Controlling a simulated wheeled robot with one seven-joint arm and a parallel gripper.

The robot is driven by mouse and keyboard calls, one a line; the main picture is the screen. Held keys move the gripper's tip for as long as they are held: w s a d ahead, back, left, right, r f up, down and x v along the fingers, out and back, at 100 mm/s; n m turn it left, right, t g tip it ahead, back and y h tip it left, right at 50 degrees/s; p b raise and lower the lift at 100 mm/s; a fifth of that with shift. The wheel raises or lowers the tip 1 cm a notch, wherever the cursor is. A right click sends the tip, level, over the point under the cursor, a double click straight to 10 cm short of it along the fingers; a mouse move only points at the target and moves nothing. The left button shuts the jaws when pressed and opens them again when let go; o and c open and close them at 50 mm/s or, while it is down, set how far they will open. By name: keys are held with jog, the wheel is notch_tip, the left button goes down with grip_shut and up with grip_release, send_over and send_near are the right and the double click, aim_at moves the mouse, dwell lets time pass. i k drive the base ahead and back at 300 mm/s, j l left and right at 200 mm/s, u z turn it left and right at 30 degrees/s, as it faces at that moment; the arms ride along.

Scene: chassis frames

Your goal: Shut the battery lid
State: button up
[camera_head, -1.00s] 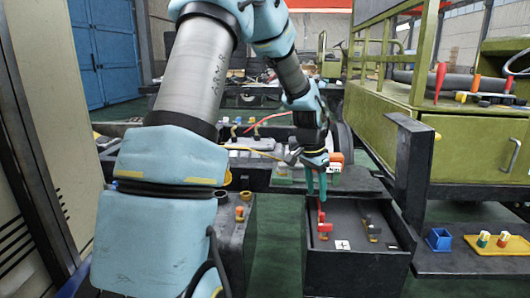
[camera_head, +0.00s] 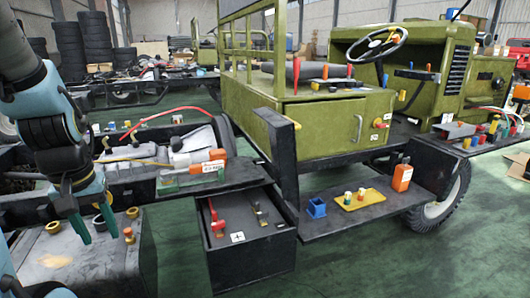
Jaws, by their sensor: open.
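The black battery box (camera_head: 252,262) stands low in the middle with its top open. Red and dark terminals with cables (camera_head: 216,217) and a white plus mark show inside it. A black panel (camera_head: 284,165), which looks like the battery lid, stands raised along the box's right side. My gripper (camera_head: 100,234) points down at the left, with its two green fingers apart and nothing between them. It is well to the left of the box and touches neither box nor panel.
A black block with yellow and orange caps (camera_head: 128,234) lies below my gripper. A bench with a battery (camera_head: 200,165) is behind. Right of the panel, a step (camera_head: 345,222) carries a blue cup (camera_head: 316,208) and a yellow plate (camera_head: 365,199). Green floor is clear at front right.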

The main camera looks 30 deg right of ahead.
aim_at(282, 129)
jog(key=l+u, duration=0.5)
jog(key=u, duration=0.2)
jog(key=k+l+u, duration=0.15)
jog(key=l, duration=0.3)
jog(key=k+l+u, duration=0.1)
jog(key=l, duration=0.3)
jog(key=k+l+u, duration=0.15)
jog(key=l, duration=0.25)
jog(key=k+l+u, duration=0.1)
jog(key=k+l, duration=0.4)
jog(key=l, duration=0.2)
jog(key=k+l, duration=0.2)
jog(key=l, duration=0.25)
jog(key=k+l, duration=0.15)
jog(key=l, duration=0.25)
jog(key=k+l, duration=0.2)
jog(key=l, duration=0.2)
jog(key=k+l, duration=0.2)
jog(key=l, duration=0.25)
jog(key=u, duration=0.05)
